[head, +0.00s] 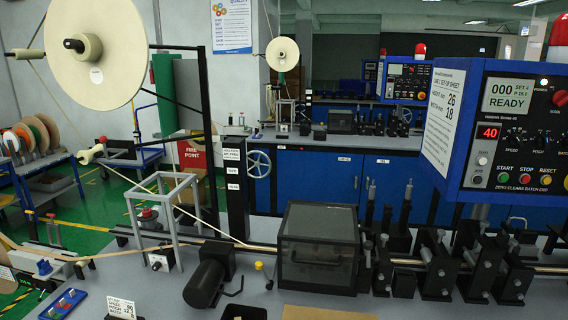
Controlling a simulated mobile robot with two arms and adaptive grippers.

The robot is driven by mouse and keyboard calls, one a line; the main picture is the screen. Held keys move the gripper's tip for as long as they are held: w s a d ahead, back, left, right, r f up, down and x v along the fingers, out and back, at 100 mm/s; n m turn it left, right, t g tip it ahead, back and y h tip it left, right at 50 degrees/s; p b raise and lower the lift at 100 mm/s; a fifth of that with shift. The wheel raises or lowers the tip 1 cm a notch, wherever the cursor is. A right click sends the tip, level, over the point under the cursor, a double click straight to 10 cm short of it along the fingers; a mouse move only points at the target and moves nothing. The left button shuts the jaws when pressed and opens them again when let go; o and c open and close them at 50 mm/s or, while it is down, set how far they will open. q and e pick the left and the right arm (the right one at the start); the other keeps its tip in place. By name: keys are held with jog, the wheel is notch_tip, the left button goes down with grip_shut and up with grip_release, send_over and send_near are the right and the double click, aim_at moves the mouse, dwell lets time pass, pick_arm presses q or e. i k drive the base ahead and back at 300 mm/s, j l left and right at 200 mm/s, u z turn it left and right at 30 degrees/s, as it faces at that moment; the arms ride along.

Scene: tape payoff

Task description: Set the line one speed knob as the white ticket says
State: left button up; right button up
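The blue control panel (516,127) hangs at the right edge. Its speed knob (511,129) is the leftmost in a row of small black knobs; its pointer is too small to read. The panel's red display (488,133) shows 40. Neither of my grippers is in view.
A set-up sheet (442,115) with 26 and 18 is beside the panel. Green, red and yellow buttons (525,180) sit below the knobs, and a red stop button (560,98) is at upper right. A dark-lidded box (318,248) and black roller stands (437,265) fill the bench.

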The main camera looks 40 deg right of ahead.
aim_at(516, 140)
jog(key=z, duration=2.35)
